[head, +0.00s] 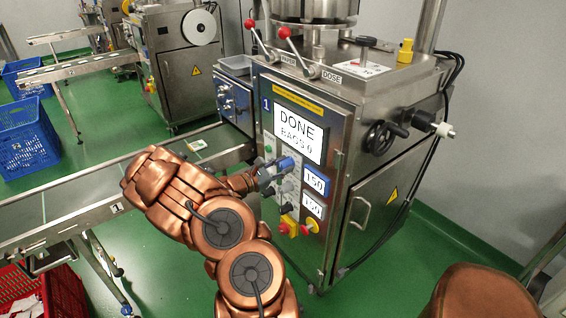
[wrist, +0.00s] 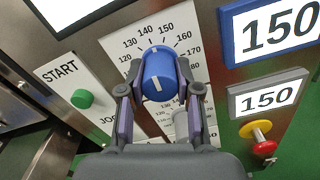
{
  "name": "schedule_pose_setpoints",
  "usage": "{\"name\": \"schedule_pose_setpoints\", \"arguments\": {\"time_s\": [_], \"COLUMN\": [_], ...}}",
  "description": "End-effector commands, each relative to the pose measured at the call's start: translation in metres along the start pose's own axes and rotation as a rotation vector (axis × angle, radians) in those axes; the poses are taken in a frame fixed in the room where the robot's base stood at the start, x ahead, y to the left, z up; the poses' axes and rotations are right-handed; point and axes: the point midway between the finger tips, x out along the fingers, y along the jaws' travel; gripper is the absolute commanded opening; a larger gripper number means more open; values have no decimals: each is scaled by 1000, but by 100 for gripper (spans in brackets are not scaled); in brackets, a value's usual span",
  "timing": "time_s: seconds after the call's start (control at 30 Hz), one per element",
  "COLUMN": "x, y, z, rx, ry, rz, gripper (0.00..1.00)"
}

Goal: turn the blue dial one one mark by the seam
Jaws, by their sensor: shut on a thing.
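The blue dial (wrist: 158,76) sits on a white scale plate marked from about 120 to 180 in the wrist view. Its white line points up, roughly toward 140 to 150; I cannot tell the exact mark. My gripper (wrist: 159,82) is shut on it, with one finger on each side. In the head view the dial (head: 287,164) shows at the tip of my gripper (head: 275,170), on the machine's front panel. The blue-framed display (wrist: 271,30) reads 150.
A grey dial (wrist: 181,122) with its own scale is just below, partly hidden by my finger. A grey-framed display (wrist: 268,98) also reads 150. A green START button (wrist: 82,98) is at left, a red-and-yellow knob (wrist: 262,139) at lower right. The main screen (head: 299,134) reads DONE, BAGS 0.

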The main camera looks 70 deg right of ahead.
Motion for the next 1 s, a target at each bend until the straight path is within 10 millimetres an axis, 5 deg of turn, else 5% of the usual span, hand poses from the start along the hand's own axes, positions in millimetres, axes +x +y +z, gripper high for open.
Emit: {"name": "schedule_pose_setpoints", "arguments": {"time_s": [0.67, 0.7, 0.9, 1.0], "x": [1, 1, 0, 0], "y": [-1, -1, -1, 0], "z": [1, 1, 0, 0], "rx": [-77, -77, -77, -77], "ry": [-2, -2, -1, -1], "rz": [-3, -3, -1, -1], "gripper": [0, 36, 57, 58]}}
